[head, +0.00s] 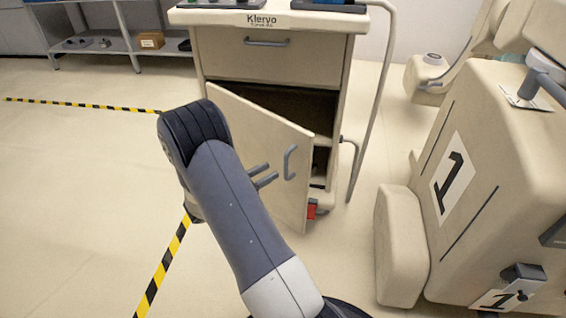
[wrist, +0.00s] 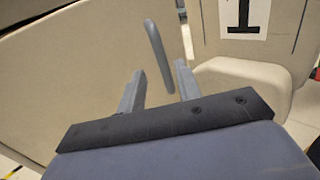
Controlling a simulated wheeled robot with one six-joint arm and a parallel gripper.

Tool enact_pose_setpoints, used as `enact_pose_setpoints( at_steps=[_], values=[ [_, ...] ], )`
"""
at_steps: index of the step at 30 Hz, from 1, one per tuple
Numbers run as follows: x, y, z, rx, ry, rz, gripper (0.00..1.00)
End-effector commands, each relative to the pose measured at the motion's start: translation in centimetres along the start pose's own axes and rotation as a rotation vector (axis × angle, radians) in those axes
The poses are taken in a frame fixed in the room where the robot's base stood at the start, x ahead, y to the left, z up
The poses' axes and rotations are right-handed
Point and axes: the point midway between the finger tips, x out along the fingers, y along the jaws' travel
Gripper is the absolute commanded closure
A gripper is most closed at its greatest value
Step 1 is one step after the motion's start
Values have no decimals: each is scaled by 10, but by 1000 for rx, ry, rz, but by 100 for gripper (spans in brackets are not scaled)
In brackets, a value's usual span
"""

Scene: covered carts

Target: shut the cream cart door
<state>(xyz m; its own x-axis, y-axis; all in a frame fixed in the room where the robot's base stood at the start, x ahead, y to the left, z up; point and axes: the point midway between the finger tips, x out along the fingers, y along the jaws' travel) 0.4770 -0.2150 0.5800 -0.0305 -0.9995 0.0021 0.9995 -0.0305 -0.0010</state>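The cream cart (head: 330,60) stands at the back centre with its door (head: 245,135) partly open, hinged on the left and swung out toward me. The dark inside shows behind the door's free right edge. The door (wrist: 75,75) fills the left of the wrist view. A grey bar handle (head: 290,162) is near the free edge; it also shows in the wrist view (wrist: 157,48). My gripper (head: 271,172) is open and empty, its fingertips just left of the handle. In the wrist view, the handle's lower end appears between the fingertips (wrist: 159,68); contact cannot be told.
A large cream machine (head: 480,170) marked "1" stands on the right, with floor between it and the cart. A closed drawer (head: 270,55) is above the door opening. Shelves (head: 105,45) are at the back left. The left floor, with striped tape, is clear.

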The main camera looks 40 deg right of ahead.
Motion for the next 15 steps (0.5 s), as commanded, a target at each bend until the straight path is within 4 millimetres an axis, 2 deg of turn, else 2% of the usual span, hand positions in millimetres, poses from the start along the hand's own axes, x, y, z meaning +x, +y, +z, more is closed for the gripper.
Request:
enact_pose_setpoints(
  at_steps=[1, 7, 15],
  values=[
    [12, -1, -3, 2, 1, -5, 67],
    [49, -1, -2, 2, 1, -5, 67],
    [75, -1, -1, 1, 2, -2, 67]
  ],
)
